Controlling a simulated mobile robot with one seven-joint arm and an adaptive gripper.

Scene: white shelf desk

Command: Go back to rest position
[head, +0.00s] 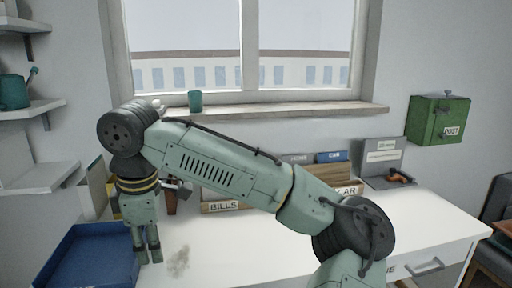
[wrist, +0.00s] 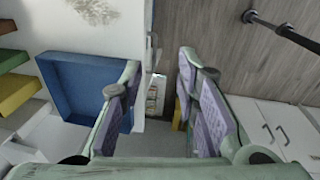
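My green arm reaches across the head view from lower right to left. My gripper (head: 150,256) points down over the left part of the white desk (head: 240,262), beside the blue tray (head: 92,258). In the wrist view my gripper (wrist: 158,72) has its two purple-padded fingers apart, with nothing held between them. Below the gap is the desk's edge, with a small printed item (wrist: 155,95) farther down that I cannot identify. The blue tray (wrist: 82,85) lies to the left of the fingers and looks empty.
A grey smudge (head: 179,262) marks the desk right of my gripper. Sorters labelled BILLS (head: 224,207) and CAR stand behind my arm, partly hidden. An orange-handled tool (head: 400,177) lies at the back right. A green cup (head: 195,101) stands on the windowsill; shelves (head: 40,108) are at left.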

